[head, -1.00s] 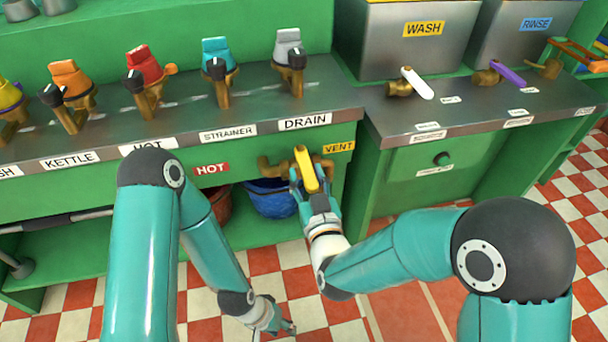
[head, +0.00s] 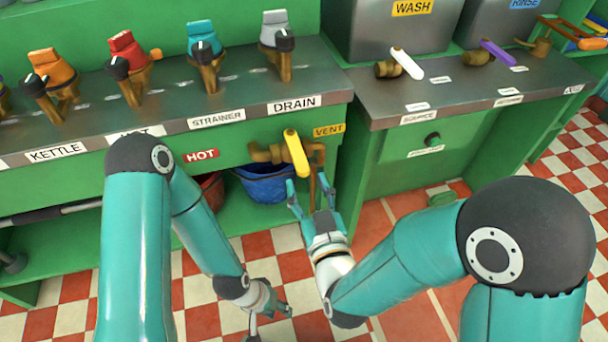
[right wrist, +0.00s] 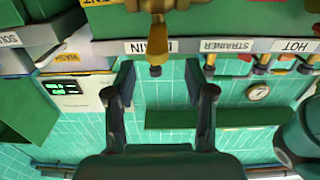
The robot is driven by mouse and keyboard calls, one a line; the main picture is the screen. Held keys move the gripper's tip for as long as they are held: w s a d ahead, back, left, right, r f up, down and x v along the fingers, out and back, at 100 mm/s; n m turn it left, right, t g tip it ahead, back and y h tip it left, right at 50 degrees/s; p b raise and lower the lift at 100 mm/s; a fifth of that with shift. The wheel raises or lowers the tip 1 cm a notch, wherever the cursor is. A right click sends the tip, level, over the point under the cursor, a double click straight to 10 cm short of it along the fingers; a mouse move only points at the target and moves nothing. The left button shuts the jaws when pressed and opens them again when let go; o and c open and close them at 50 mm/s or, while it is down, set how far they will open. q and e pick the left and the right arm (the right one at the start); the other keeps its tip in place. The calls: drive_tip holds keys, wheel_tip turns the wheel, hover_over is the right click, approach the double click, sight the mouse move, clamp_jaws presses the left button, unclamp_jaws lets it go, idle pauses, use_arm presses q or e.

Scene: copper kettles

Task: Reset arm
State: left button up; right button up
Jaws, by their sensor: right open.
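My right gripper (head: 308,196) is open and empty in the head view, just below a yellow valve handle (head: 296,153) on the brass pipe under the DRAIN label. Its spread fingers are apart from the handle as far as I can see. In the right wrist view, the two dark fingers of the right gripper (right wrist: 168,80) stand wide apart with nothing between them. The brass valve (right wrist: 158,8) shows beyond them at the top edge. My left gripper (head: 270,318) hangs low over the tiled floor, its fingers spread and nothing seen between them.
A green counter with a grey top (head: 170,90) carries several coloured taps. A blue tub (head: 265,187) sits on the lower shelf behind the valve. A green cabinet (head: 420,165) with a dark knob stands to the right. Red and white floor tiles lie open below.

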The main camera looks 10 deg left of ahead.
idle(0.5)
drive_tip(key=d+f+m+g+h, duration=0.1)
drive_tip(key=d+f+g, duration=0.1)
drive_tip(key=d+f, duration=0.35)
drive_tip(key=s+d+f+m+g+h, duration=0.1)
drive_tip(key=d+f+g+h, duration=0.15)
drive_tip(key=f, duration=0.55)
drive_tip(key=d+f+m+g+h, duration=0.1)
drive_tip(key=d+f+m+g, duration=0.2)
drive_tip(key=f, duration=0.4)
drive_tip(key=s+d+f+m+g, duration=0.1)
drive_tip(key=s+d+f+g, duration=0.35)
drive_tip(key=s+f, duration=0.2)
drive_tip(key=s+d+f+m+g, duration=0.1)
drive_tip(key=s+d+f+g, duration=0.2)
drive_tip(key=s+d+f, duration=0.3)
wheel_tip(320, 180, up, 25)
drive_tip(key=s+a+p, duration=0.1)
drive_tip(key=s+p, duration=0.1)
drive_tip(key=p, duration=2.1)
drive_tip(key=shift+s+p, duration=0.15)
drive_tip(key=shift+p, duration=0.25)
drive_tip(key=shift+f, duration=0.1)
